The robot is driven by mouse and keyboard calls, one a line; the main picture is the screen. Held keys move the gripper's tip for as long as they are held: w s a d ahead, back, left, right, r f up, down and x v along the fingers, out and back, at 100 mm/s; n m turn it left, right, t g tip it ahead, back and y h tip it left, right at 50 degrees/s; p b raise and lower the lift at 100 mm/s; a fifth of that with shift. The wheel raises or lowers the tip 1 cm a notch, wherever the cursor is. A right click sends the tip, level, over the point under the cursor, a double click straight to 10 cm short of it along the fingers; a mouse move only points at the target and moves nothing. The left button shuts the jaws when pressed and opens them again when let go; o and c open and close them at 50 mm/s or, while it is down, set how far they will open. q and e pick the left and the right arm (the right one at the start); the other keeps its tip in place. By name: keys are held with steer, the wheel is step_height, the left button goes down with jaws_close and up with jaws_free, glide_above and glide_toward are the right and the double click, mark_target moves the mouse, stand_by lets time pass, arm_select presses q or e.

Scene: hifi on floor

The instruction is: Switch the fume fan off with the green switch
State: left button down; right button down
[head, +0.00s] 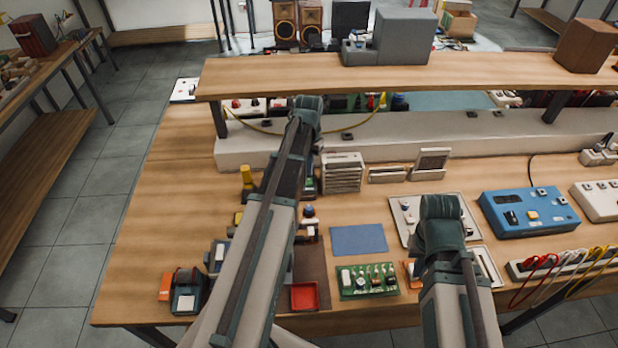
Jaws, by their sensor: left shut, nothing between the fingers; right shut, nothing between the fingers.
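I cannot pick out the green switch or the fume fan for certain. A grey box (405,36) stands on the raised shelf with a smaller grey unit at its left; no green switch shows on it. My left arm reaches forward over the bench to the shelf's front edge. My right arm ends in view above a pale panel (403,212) at the middle right. The fingers of both grippers are hidden behind my own arm links, so their contact with anything cannot be seen.
The wooden shelf (270,80) overhangs the back of the bench (160,215). A blue instrument (528,212), a green circuit board (367,280), a red tray (304,297) and a blue mat (358,239) lie on the bench. Coloured cables hang at the front right. The bench's left side is mostly clear.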

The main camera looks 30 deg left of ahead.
mark_target(309, 179)
arm_select(q)
step_height(309, 179, up, 5)
steer(key=p, duration=0.4)
steer(key=shift+f, duration=0.15)
steer(key=s+d+m, duration=0.2)
steer(key=s+d, duration=0.7)
steer(key=d, duration=0.4)
steer(key=s+d+m+y, duration=0.1)
steer(key=s+d+m, duration=0.1)
steer(key=s+d, duration=0.7)
steer(key=d, duration=0.5)
steer(key=shift+s, duration=0.3)
